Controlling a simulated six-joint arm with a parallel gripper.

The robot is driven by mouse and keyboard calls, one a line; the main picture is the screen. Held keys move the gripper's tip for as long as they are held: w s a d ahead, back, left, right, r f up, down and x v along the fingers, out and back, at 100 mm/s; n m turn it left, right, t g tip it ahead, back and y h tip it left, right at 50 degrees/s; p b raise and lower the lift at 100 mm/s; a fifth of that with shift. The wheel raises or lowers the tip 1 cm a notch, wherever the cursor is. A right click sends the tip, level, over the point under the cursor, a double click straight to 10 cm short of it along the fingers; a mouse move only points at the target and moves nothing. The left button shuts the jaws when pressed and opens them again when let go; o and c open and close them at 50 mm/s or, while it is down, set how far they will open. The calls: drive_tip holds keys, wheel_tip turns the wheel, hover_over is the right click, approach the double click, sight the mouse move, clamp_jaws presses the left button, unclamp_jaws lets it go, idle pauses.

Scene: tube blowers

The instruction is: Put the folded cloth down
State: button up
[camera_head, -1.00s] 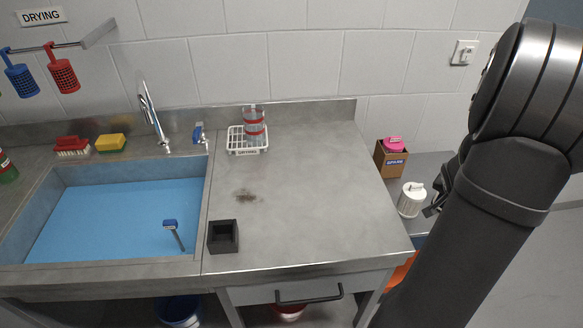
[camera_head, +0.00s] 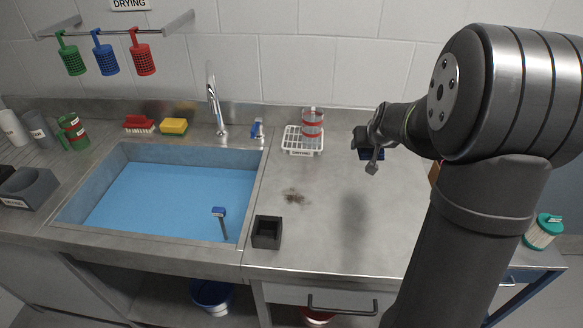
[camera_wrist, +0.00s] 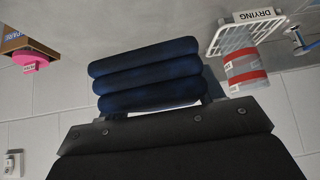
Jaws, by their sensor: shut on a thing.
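The folded cloth (camera_wrist: 147,74) is a dark blue stack of rounded layers, close in front of my wrist camera. My gripper (camera_head: 371,158) is shut on it and holds it raised over the right part of the steel counter (camera_head: 330,230). In the head view only a small dark blue piece of the cloth (camera_head: 366,155) shows at the jaws; my gripper hides the rest. A soft shadow falls on the counter below. A brown stain (camera_head: 294,197) lies on the counter, left of my gripper.
A white drying rack (camera_head: 292,147) with a red-banded clear tube (camera_head: 313,124) stands at the counter's back. A black square holder (camera_head: 267,232) stands at the front left, beside the blue-filled sink (camera_head: 150,203). The counter's middle and front right look clear.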

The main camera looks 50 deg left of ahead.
drive_tip(key=s+a+r+n+g+y, duration=0.1)
drive_tip(key=s+a+r+n+g, duration=0.15)
drive_tip(key=s+a, duration=0.6)
drive_tip(key=shift+n+t, duration=0.25)
drive_tip(key=shift+n, duration=0.3)
drive_tip(key=s+a+f, duration=0.1)
drive_tip(key=a+f, duration=0.1)
drive_tip(key=a, duration=0.1)
drive_tip(key=s+a+f, duration=0.2)
drive_tip(key=a, duration=0.1)
drive_tip(key=s+a+f, duration=0.2)
drive_tip(key=a+f, duration=0.1)
drive_tip(key=a, duration=0.1)
drive_tip(key=shift+s+a+f, duration=0.1)
drive_tip(key=shift+a+f, duration=0.1)
drive_tip(key=shift+f, duration=2)
drive_tip(key=shift+f, duration=0.6)
drive_tip(key=o, duration=1.4)
drive_tip(key=shift+o, duration=0.2)
